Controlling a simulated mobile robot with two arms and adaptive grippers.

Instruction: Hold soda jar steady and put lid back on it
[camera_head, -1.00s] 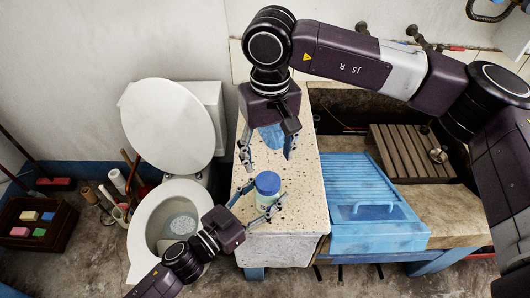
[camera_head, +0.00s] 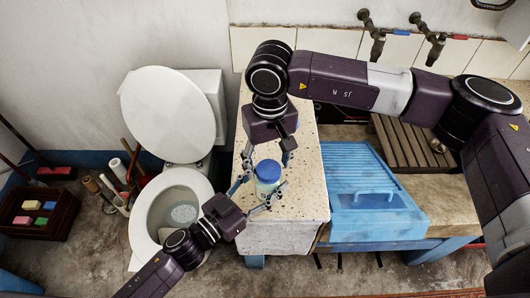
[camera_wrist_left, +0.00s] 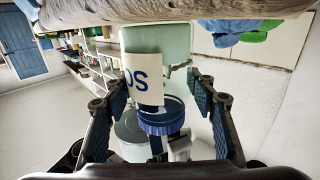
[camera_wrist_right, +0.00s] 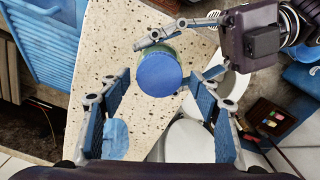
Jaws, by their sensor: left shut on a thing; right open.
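The soda jar (camera_head: 267,189) stands upright near the front of the speckled stone slab, with a blue lid (camera_head: 268,170) on its mouth. The lid shows from above in the right wrist view (camera_wrist_right: 160,74). The left wrist view shows the pale green jar (camera_wrist_left: 172,55) upside down with its lettered label and the lid (camera_wrist_left: 162,117). I cannot tell whether the lid is fully seated. My left gripper (camera_head: 263,187) is shut around the jar's body. My right gripper (camera_head: 267,161) is open and empty, pointing down just above and behind the lid.
A blue object (camera_wrist_right: 115,138) lies on the slab by one right fingertip. The toilet (camera_head: 180,195) stands left of the slab. A ribbed blue washboard-like box (camera_head: 365,225) is to the right. The speckled slab (camera_head: 300,200) is bare right of the jar.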

